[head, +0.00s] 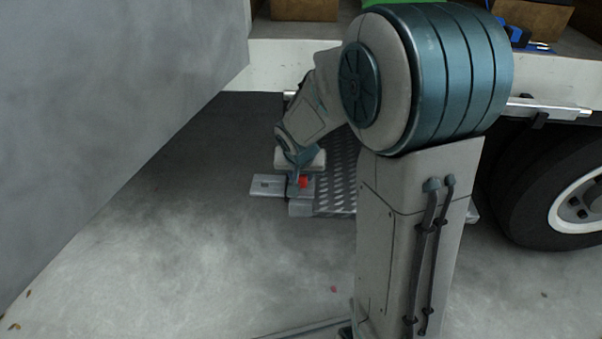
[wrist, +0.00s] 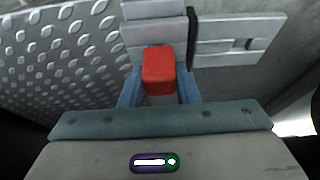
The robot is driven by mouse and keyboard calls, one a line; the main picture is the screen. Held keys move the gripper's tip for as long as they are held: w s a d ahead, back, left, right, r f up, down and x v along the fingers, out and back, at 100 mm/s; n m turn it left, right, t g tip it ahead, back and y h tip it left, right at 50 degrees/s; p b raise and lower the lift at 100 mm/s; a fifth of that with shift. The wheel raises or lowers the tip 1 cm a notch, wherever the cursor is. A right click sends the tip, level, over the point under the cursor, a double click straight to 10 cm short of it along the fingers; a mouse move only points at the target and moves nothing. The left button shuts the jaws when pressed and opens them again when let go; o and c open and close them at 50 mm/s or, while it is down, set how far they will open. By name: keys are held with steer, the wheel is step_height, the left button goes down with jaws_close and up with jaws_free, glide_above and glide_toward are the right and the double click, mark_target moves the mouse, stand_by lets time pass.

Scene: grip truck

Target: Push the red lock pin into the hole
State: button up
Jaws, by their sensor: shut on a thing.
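The red lock pin (head: 303,182) shows as a small red block at the metal bracket beside the truck's step, below the truck bed. In the wrist view the red lock pin (wrist: 159,71) sits between the two blue fingers of my gripper (wrist: 160,90), with a finger close on each side. My gripper (head: 298,176) is shut on the red pin.
A diamond-patterned step plate (head: 338,180) lies to the right of the pin. A truck wheel (head: 575,200) stands at the right. A large grey panel (head: 110,110) fills the left. Wooden boxes (head: 305,9) sit on the truck bed. The concrete floor (head: 200,270) in front is mostly clear.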

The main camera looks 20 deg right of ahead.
steer(key=shift+f, duration=0.25)
steer(key=o, duration=1.2)
steer(key=shift+c, duration=0.2)
steer(key=s+r+n+p, duration=0.1)
steer(key=s+r+p, duration=0.6)
steer(key=r+p, duration=0.5)
steer(key=s+r+n+g+y+p, duration=0.1)
steer(key=s+r+p, duration=0.5)
steer(key=r+p, duration=0.6)
steer(key=s+r+n+p, duration=0.1)
steer(key=s+r+p, duration=0.6)
steer(key=r, duration=1.6)
steer(key=p, duration=0.5)
steer(key=shift+s+p, duration=0.3)
steer(key=shift+p, duration=0.1)
steer(key=shift+r, duration=0.1)
